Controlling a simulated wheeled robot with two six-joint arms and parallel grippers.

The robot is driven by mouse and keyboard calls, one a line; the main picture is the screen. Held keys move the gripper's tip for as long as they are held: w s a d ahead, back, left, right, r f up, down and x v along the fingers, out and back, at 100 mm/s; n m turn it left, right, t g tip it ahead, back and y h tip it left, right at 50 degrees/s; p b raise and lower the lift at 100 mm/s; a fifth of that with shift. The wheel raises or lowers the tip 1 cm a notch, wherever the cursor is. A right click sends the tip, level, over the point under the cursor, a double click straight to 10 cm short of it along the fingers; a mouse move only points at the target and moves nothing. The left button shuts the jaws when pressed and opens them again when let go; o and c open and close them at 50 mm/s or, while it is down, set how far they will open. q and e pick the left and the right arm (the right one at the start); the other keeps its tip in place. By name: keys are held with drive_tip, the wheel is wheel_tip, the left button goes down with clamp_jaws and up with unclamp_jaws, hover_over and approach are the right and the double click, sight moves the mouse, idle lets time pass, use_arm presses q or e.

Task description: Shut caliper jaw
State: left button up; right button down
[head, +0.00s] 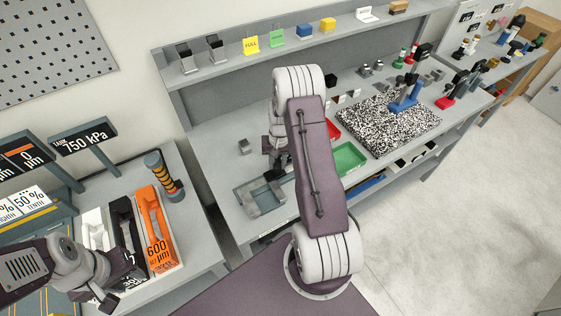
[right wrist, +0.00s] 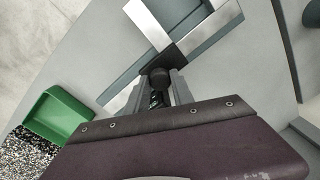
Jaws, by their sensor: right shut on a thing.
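The caliper (right wrist: 150,24) shows in the right wrist view as pale steel bars meeting at a dark block, lying over a grey tray (right wrist: 120,86). In the head view, the caliper's tray (head: 244,198) is on the workbench, partly covered by my right arm. My right gripper (right wrist: 160,88) is shut on a dark round knob (right wrist: 159,77) at the caliper's sliding part. In the head view, my right gripper (head: 277,163) is partly hidden behind my arm. I cannot tell the size of the jaw gap. My left gripper (head: 120,290) is beside the bins at lower left; its fingers are unclear.
A green tray (head: 349,159) and a speckled black-and-white plate (head: 388,122) stand right of the caliper. A shelf with cards runs along the back. Floor at right is clear.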

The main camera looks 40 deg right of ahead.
hover_over(258, 183)
drive_tip(key=shift+d, duration=0.15)
drive_tip(key=shift+s+d, duration=0.1)
drive_tip(key=shift+d, duration=0.05)
drive_tip(key=c, duration=1.4)
unclamp_jaws()
drive_tip(key=o, duration=0.3)
drive_tip(key=shift+a, duration=0.3)
